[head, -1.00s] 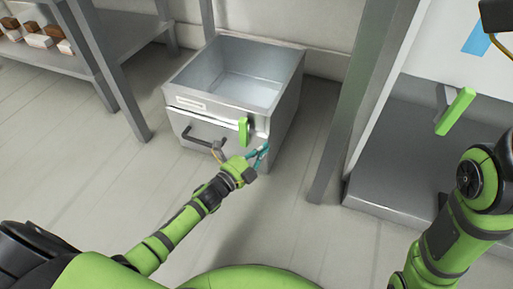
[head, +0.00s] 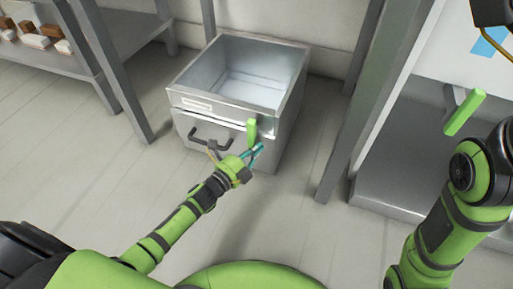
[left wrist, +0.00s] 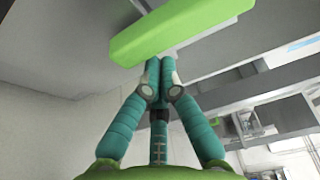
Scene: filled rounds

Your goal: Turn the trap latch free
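The trap is a grey metal box (head: 187,103) with an open top, standing on the floor. Its latch is a bright green bar (head: 252,131) on the right of the front face, hanging about upright. It fills the top of the left wrist view (left wrist: 180,32), slanting. My left gripper (head: 257,151) is just below the latch in the head view. In the left wrist view its teal fingertips (left wrist: 160,72) are together at the latch's lower edge, with nothing visible between them. I cannot tell whether they touch the latch. My right gripper is not in view.
A dark handle (head: 211,140) sits on the trap's front, left of the latch. Grey posts (head: 352,105) stand close on both sides. A shelf (head: 128,35) with small boxes is at upper left. Another green bar (head: 465,111) is at right. The floor in front is clear.

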